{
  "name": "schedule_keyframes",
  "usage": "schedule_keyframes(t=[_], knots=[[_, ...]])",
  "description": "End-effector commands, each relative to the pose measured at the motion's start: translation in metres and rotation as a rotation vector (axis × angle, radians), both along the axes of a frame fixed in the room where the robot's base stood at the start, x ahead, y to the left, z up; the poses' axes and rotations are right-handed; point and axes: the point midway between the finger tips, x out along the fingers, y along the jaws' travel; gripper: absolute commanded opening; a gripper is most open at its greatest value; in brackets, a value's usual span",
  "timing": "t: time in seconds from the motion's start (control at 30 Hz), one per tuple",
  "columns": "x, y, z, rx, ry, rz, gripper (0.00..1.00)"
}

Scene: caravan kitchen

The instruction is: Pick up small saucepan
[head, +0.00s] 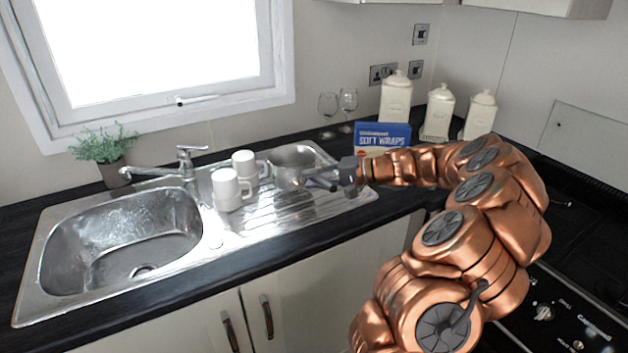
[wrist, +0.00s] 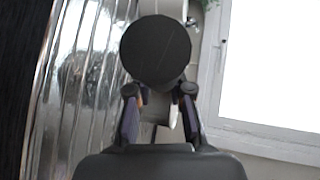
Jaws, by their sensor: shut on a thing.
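The small saucepan (head: 287,178) is a shiny metal pan with a dark handle. In the head view it is at the right part of the steel drainer, just right of two white mugs. My gripper (head: 322,183) reaches it from the right and is shut on its handle. I cannot tell whether the pan touches the drainer.
The white mugs (head: 227,190) (head: 245,168) stand close to the pan's left. The sink basin (head: 120,245) is further left, with a tap (head: 185,160) behind. A blue wraps box (head: 382,134), wine glasses (head: 348,100) and cream canisters (head: 396,98) stand behind my arm. The hob (head: 575,300) is at right.

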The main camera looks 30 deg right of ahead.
Motion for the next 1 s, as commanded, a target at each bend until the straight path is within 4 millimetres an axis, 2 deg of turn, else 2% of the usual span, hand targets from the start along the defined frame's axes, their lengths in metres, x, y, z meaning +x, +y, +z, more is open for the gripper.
schedule_keyframes(t=[1.0], knots=[[-0.087,0.045,0.009,-0.001,-0.003,-0.002,0.0]])
